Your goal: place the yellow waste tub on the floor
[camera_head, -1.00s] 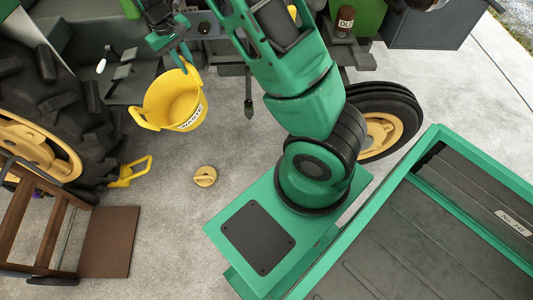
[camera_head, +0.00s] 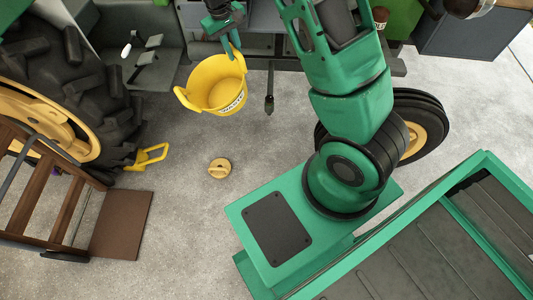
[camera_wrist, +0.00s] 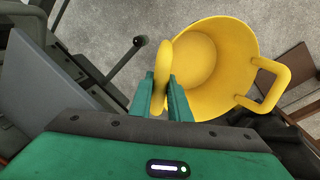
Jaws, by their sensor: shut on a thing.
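The yellow waste tub (camera_head: 215,84) hangs from my gripper (camera_head: 230,50) by one of its handles, beside the tractor. Its dark lettering label faces the camera and its other handle points left. In the wrist view the tub (camera_wrist: 225,60) is to the right of my gripper (camera_wrist: 163,98), whose two green fingers are shut on the near handle. I look into the tub and see no contents. The concrete floor (camera_head: 190,220) shows below it; the tub appears held above the floor, but the exact height is hard to tell.
A large rear tyre (camera_head: 100,90) and a wooden hand truck (camera_head: 60,195) stand at left. A front wheel (camera_head: 425,125) is at right.

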